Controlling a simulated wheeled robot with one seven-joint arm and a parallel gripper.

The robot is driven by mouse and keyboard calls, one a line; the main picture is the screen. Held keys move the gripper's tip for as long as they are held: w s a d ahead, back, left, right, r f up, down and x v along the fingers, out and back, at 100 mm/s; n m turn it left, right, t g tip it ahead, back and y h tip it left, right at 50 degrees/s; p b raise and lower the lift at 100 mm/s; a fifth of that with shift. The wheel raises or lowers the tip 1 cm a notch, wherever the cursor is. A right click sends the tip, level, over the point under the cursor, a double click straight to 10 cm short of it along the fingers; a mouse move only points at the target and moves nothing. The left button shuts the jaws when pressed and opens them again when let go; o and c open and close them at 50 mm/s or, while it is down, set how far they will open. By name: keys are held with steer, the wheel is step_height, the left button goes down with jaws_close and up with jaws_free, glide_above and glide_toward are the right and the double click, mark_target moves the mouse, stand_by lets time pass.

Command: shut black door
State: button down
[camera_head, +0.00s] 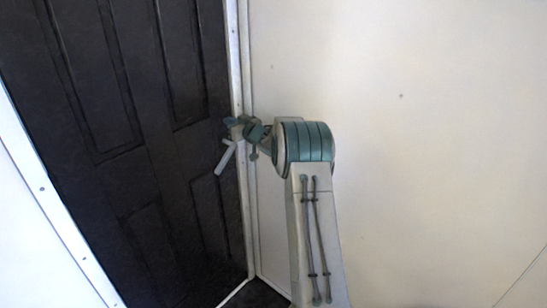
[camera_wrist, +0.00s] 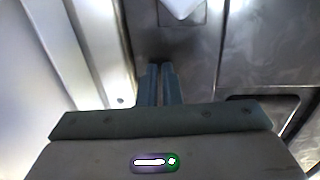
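The black panelled door (camera_head: 130,150) fills the left of the head view, standing at its white frame. Its right edge lies close along the frame; I cannot tell whether it is fully closed. A light grey lever handle (camera_head: 225,158) sits near that edge and slants down to the left. My gripper (camera_head: 236,124) is at the door's right edge, just above the handle. In the wrist view my gripper's two fingers (camera_wrist: 159,70) are together with nothing seen between them, pointing at the dark door surface (camera_wrist: 195,70). Contact is unclear. Part of the handle (camera_wrist: 182,8) shows at the top.
A white door frame post (camera_head: 243,190) runs up beside my gripper, and it also shows in the wrist view (camera_wrist: 100,45). A plain cream wall (camera_head: 430,130) spans the right side. Another white frame strip (camera_head: 50,205) borders the door on the left.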

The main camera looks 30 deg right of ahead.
steer(key=d+b+v, duration=0.2)
steer(key=v, duration=1.2)
steer(key=s+a+r+m+g+h+p, duration=0.3)
steer(key=s+a+r+m+g+h, duration=0.15)
steer(key=s+a+h, duration=0.4)
steer(key=s+a+f+g+y, duration=0.1)
steer(key=s+a+f+g, duration=0.1)
steer(key=s, duration=0.8)
steer(key=s+a+f+g+y+p, duration=0.1)
steer(key=s+a+g, duration=0.3)
steer(key=s, duration=0.7)
steer(key=s+a+f+g+y, duration=0.1)
steer(key=s+a+g, duration=0.3)
steer(key=s, duration=0.7)
steer(key=shift+a+f+n+p, duration=0.35)
steer(key=shift+a+f, duration=0.25)
steer(key=shift+f, duration=0.2)
steer(key=shift+s, duration=0.1)
